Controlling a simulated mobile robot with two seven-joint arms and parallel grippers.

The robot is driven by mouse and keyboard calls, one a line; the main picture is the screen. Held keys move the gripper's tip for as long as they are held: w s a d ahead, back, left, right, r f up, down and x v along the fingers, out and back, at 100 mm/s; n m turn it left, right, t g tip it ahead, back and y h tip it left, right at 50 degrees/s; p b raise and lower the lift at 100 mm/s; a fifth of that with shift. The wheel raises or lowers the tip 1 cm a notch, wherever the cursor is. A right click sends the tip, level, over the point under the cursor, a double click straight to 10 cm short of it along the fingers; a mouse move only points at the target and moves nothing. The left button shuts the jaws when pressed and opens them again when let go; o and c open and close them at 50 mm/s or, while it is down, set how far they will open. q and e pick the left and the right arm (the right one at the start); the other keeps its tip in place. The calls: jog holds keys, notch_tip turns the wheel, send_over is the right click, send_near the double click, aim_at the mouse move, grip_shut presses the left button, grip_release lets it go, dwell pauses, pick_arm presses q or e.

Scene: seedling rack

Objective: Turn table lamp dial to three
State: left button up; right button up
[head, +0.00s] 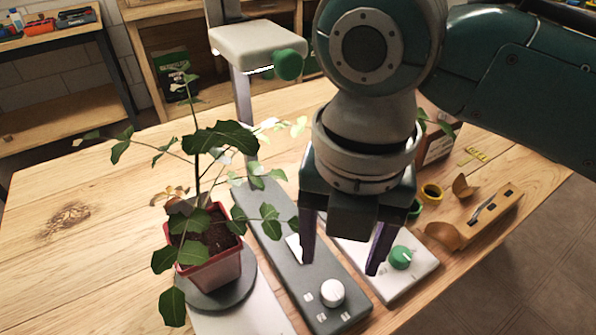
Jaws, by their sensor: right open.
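A lamp with a pale rectangular head (258,44) and a green knob (288,65) stands at the back on a grey post. The post runs down toward a long dark grey base (268,226), partly hidden by leaves. A white dial (332,292) with small printed marks around it sits at the base's near end; its setting is too small to read. A white box (418,271) with a green dial (401,257) lies to its right. My right gripper (340,268) is open and empty, pointing down above the two panels. My left gripper is out of view.
A plant in a red pot (212,262) stands on a dark round plate (240,285) left of the base, its leaves spreading over it. The table's left is clear.

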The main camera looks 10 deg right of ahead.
aim_at(334, 290)
notch_tip(334, 290, down, 8)
jog(key=shift+b, duration=0.9)
jog(key=shift+c, duration=0.3)
grip_shut()
